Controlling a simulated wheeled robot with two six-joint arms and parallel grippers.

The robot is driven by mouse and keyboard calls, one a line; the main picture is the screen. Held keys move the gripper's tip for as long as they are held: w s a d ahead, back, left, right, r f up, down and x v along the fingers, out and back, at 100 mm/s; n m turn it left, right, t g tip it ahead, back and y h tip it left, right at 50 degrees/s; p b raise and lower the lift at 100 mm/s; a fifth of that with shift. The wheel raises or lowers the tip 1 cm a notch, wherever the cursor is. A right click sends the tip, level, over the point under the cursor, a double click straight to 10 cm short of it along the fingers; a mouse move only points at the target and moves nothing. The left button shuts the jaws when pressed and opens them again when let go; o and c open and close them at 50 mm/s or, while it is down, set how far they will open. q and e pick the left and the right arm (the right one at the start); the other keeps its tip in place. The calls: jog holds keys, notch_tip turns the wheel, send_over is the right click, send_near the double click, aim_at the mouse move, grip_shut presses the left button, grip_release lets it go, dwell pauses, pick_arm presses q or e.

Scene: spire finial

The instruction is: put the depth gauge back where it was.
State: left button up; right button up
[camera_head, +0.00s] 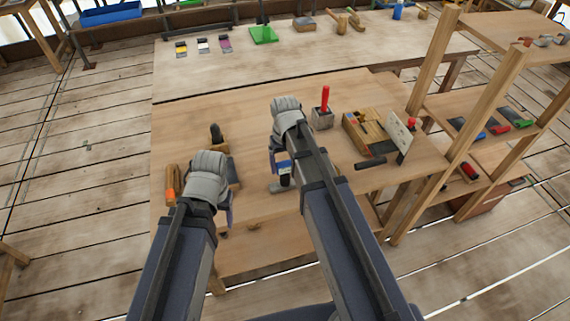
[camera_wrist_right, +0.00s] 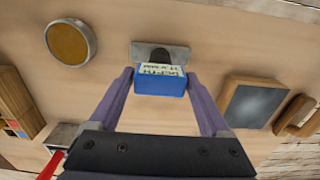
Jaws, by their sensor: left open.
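The depth gauge (camera_head: 284,173) is a small upright piece with a blue, labelled block and a dark stem on a flat grey foot. It is on or just above the near part of the wooden bench, and it shows in the right wrist view (camera_wrist_right: 160,80). My right gripper (camera_wrist_right: 160,77) has a purple finger against each side of the blue block and appears shut on it. Whether the foot touches the bench is unclear. My left gripper (camera_head: 227,212) is open and empty over the bench's near left part.
On the bench (camera_head: 255,240) are a dark-topped block (camera_wrist_right: 252,104), a round mustard-topped disc (camera_wrist_right: 70,42), a grey holder with a red-handled tool (camera_head: 323,110) and a wooden tool box (camera_head: 365,130). An orange-marked wooden tool (camera_head: 172,183) lies at left. A wooden rack stands right.

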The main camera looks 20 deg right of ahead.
jog(key=shift+o, duration=1.2)
notch_tip(320, 180, up, 12)
jog(key=r+p, duration=0.1)
jog(key=p, duration=1.1)
jog(key=s+a+n+h, duration=0.1)
jog(key=s+a+n, duration=0.2)
jog(key=s+a, duration=0.7)
jog(key=s, duration=0.4)
jog(key=shift+s+a+f, duration=0.2)
jog(key=shift+a+f, duration=0.05)
jog(key=shift+f, duration=0.1)
notch_tip(320, 180, down, 7)
jog(key=b, duration=0.6)
jog(key=shift+b, duration=0.35)
